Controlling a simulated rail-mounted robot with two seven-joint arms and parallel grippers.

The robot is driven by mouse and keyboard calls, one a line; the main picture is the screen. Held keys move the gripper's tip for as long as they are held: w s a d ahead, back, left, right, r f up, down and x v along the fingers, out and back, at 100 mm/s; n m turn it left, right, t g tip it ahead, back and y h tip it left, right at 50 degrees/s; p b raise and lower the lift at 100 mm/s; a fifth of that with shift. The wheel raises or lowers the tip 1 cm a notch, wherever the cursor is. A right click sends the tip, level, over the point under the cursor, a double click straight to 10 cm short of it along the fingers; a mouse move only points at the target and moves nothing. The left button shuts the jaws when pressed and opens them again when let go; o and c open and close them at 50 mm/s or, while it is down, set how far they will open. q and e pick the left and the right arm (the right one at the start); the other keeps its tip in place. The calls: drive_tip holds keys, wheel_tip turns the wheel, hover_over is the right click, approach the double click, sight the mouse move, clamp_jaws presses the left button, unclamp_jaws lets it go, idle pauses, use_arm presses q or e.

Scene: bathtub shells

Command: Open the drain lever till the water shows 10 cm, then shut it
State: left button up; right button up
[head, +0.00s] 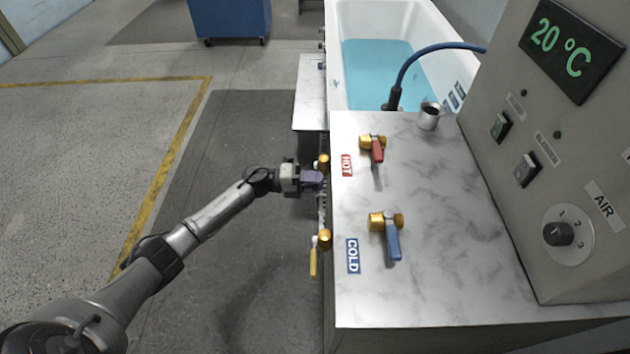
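The white bathtub (437,45) at the top holds blue water (375,75); no depth reading can be made out. On the counter's left side are two brass valves, an upper one (323,163) and a lower one (325,238). A yellow lever (313,262) hangs from the lower valve. No label shows which is the drain. My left gripper (314,180), with purple fingers, is at the counter's side, just below and left of the upper valve. Its fingertips and any lever there are hard to make out, so I cannot tell whether it grips anything. My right gripper is out of view.
The marble counter (420,280) carries a red HOT lever (377,150) and a blue COLD lever (392,243). A blue hose (420,52) arches over the tub. A panel display (565,50) reads 20 °C. The floor at left is free; a blue cabinet (230,18) stands behind.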

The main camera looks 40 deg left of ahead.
use_arm(q)
clamp_jaws()
drive_tip(key=shift+f, duration=0.1)
drive_tip(key=shift+f+m+b, duration=0.55)
drive_tip(key=shift+m+b, duration=0.25)
drive_tip(key=shift+b, duration=0.25)
drive_tip(key=shift+w+a+f+m+b, duration=0.25)
drive_tip(key=shift+f+m+b, duration=0.35)
drive_tip(key=shift+m+b, duration=0.95)
drive_tip(key=shift+w+a+f+m+b, duration=0.25)
drive_tip(key=shift+f+m+b, duration=0.3)
drive_tip(key=shift+m+b, duration=1)
drive_tip(key=shift+w+a+f+m+b, duration=0.25)
drive_tip(key=shift+f+m+b, duration=0.35)
drive_tip(key=shift+m+b, duration=0.95)
drive_tip(key=shift+w+n+b, duration=0.1)
drive_tip(key=shift+n+b, duration=0.35)
drive_tip(key=o, duration=0.6)
unclamp_jaws()
